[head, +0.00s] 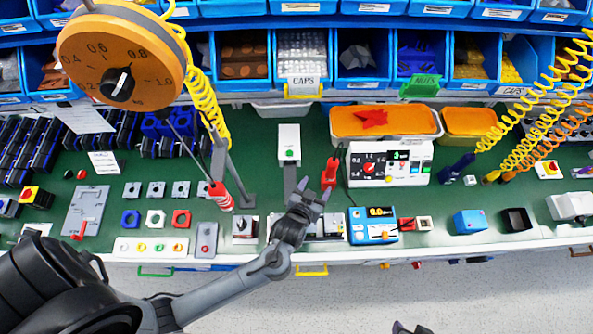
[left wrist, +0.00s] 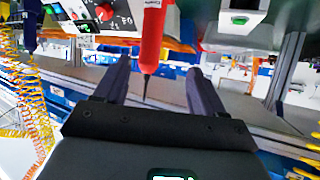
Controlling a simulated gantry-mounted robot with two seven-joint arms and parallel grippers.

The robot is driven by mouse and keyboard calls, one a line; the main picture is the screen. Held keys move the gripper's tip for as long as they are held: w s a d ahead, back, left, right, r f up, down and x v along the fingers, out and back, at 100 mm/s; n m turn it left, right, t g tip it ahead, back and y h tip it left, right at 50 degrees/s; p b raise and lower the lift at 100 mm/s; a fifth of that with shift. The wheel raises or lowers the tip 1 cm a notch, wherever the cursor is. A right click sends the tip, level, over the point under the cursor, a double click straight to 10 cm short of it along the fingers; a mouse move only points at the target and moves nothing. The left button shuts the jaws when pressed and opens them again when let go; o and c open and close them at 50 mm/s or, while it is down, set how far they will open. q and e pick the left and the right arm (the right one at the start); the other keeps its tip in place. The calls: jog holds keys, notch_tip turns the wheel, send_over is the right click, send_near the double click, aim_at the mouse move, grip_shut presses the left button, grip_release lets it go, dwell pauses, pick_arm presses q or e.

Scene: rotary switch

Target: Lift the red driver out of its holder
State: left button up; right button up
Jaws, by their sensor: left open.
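The red driver (head: 329,173) stands behind my left gripper in the head view. In the left wrist view the red driver (left wrist: 152,42) shows a red handle with white lettering and a thin dark shaft pointing down the picture. My left gripper (head: 313,191) is open, its fingers pointing toward the driver. In the left wrist view the driver appears in the gap between the fingertips (left wrist: 160,66), with no visible contact. The driver's holder cannot be made out clearly. Only dark tips of my right gripper (head: 411,327) show at the bottom edge.
A red-and-white tool (head: 221,196) hangs left of my gripper, below an orange dial (head: 121,57). A white box with a green button (head: 289,143) stands behind. A blue meter (head: 373,225) and a white instrument panel (head: 388,163) are to the right. Blue bins line the back.

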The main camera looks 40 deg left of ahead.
aim_at(332, 170)
pick_arm(q)
jog(key=shift+t, duration=0.4)
jog(key=w+b, duration=0.1)
jog(key=w, duration=0.1)
jog(key=w+f, duration=0.1)
jog(key=w, duration=0.1)
jog(key=w+f+b, duration=0.1)
jog(key=w, duration=0.2)
jog(key=shift+w+d+b, duration=0.1)
jog(key=shift+d+b, duration=0.25)
jog(key=shift+x, duration=1)
jog(key=shift+a+x, duration=0.15)
jog(key=shift+x, duration=1)
jog(key=shift+a+x, duration=0.1)
jog(key=shift+x, duration=1.05)
pick_arm(e)
notch_tip(332, 170, down, 4)
jog(key=shift+f, duration=0.1)
jog(key=shift+a, duration=0.1)
pick_arm(q)
jog(key=shift+r, duration=0.15)
grip_shut()
